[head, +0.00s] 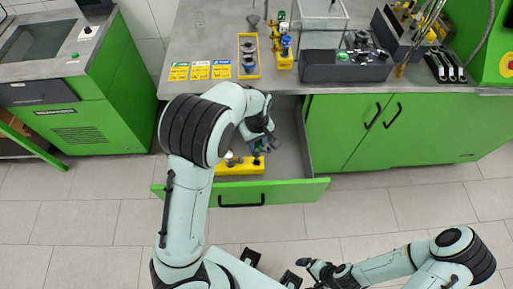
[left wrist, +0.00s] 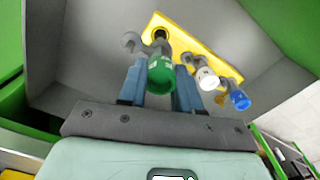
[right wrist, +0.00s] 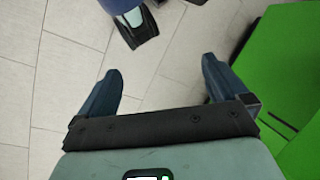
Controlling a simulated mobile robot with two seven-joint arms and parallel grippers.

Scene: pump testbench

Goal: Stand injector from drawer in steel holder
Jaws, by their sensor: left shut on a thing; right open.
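The injector with the green cap (left wrist: 160,72) stands in a yellow rack (left wrist: 205,55) inside the open drawer. My left gripper (left wrist: 161,78) is shut on this green injector, a finger on each side. Its grey shaft runs to the hole at the rack's end; I cannot tell whether it is still seated. In the head view my left gripper (head: 262,146) is over the drawer and partly hides the rack (head: 240,168). On the bench a yellow plate (head: 241,75) carries grey metal pieces; I cannot tell which is the steel holder. My right gripper (right wrist: 160,80) is open and empty above the floor.
White (left wrist: 207,78) and blue (left wrist: 240,99) injectors stand in the same rack. The drawer front (head: 285,191) juts out below the bench. On the bench are a yellow stand (head: 283,60) with capped injectors, a grey control box (head: 335,68) and label cards (head: 200,70).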

